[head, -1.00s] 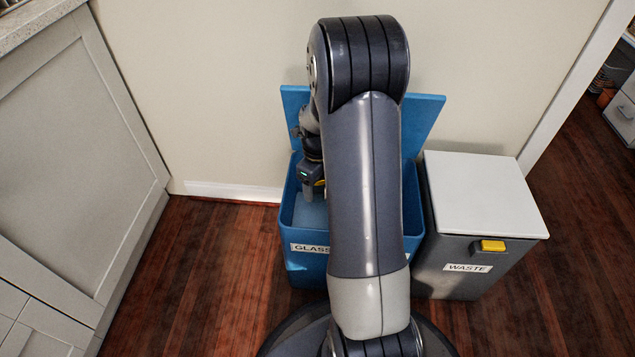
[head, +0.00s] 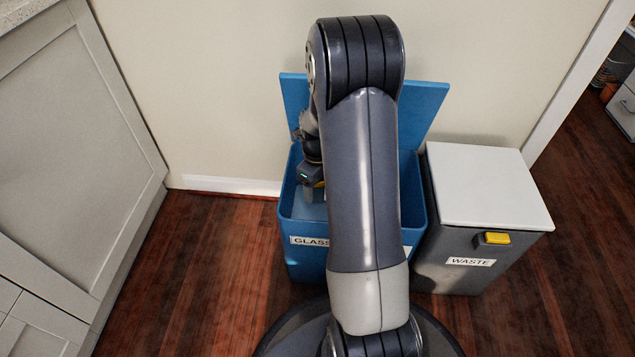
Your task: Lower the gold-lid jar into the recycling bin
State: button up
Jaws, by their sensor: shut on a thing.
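The recycling bin (head: 305,262) is a blue open-topped box with a GLASS label on its front, its blue lid (head: 425,105) raised against the wall. My gripper (head: 314,194) points down inside the left part of its mouth, with the grey fingers at about rim level. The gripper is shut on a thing. My own arm covers the middle of the bin and much of the gripper's right side. A small yellow-gold patch shows beside the fingers; I cannot tell if it is the jar's lid. The jar's body is not clearly visible.
A grey waste bin (head: 455,275) with a closed white lid (head: 490,185) and a yellow tab stands close at the right. A grey cabinet (head: 75,150) is at the left. The wooden floor (head: 210,270) between cabinet and blue bin is clear. The wall is behind.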

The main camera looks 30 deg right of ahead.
jog(key=shift+f+b, duration=3.55)
jog(key=shift+f, duration=4.3)
jog(key=shift+f, duration=2.5)
jog(key=o, duration=1.1)
